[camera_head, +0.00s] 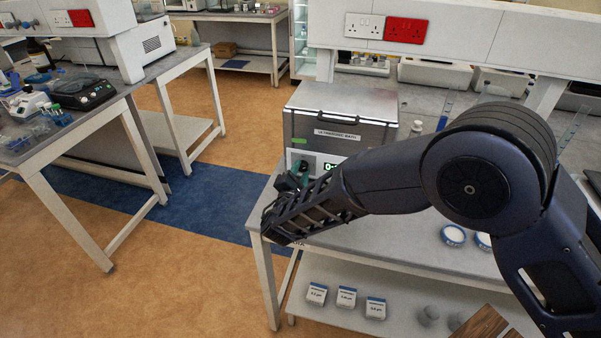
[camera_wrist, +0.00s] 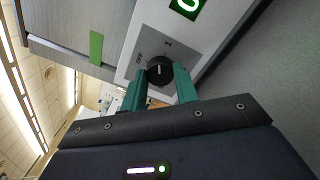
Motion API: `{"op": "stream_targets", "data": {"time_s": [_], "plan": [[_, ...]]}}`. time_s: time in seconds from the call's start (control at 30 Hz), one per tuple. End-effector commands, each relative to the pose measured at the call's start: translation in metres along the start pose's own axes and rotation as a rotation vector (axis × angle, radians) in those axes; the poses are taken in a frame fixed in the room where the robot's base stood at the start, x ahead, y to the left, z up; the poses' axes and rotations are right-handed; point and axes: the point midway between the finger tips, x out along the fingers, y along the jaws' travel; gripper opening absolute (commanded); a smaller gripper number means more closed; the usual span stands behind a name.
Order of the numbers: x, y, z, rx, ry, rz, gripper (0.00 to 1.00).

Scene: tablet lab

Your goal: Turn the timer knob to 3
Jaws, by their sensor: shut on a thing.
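The timer knob (camera_wrist: 160,70) is a round black dial with a pale pointer line, on the grey front panel (camera_wrist: 186,32) of the ultrasonic bath. My arm hides part of that front, and the knob does not show there.
The bath's lit green display (camera_wrist: 187,5) is beside the knob. The grey bench top (camera_head: 390,232) lies under my arm. Blue-rimmed dishes (camera_head: 453,235) stand to the right. Small labelled boxes (camera_head: 346,297) sit on the lower shelf.

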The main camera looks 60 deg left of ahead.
Motion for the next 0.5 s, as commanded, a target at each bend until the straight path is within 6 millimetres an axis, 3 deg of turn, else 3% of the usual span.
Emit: {"op": "stream_targets", "data": {"time_s": [0.5], "plan": [[-0.0009,-0.0007,-0.0016,0.487,-0.018,-0.006,0.07]]}}
